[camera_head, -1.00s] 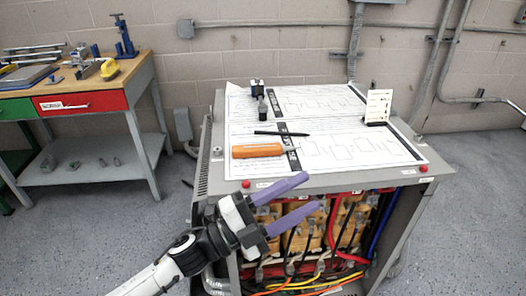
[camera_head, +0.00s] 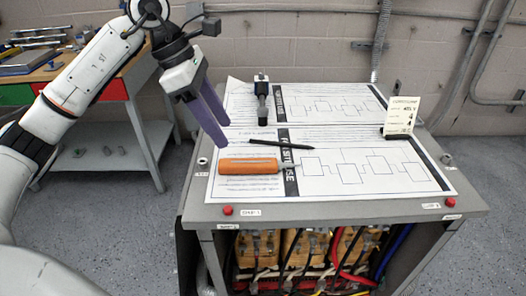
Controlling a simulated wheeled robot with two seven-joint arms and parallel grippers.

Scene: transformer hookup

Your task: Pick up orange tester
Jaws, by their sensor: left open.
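The orange tester (camera_head: 248,167) lies flat on the papers on top of the grey transformer cabinet (camera_head: 330,210), near its left side. Its thin end points right. My left gripper (camera_head: 192,168) has two purple fingers that are apart and empty. It points down at the upper left of the cabinet top, left of and behind the tester in the picture. I see no contact with the tester. My right gripper is not in view.
A black pen (camera_head: 281,148) lies just behind the tester. A dark clamp-like tool (camera_head: 262,98) stands farther back. A small upright card (camera_head: 400,117) is at the right. A workbench (camera_head: 118,90) is at the back left. The right front papers are clear.

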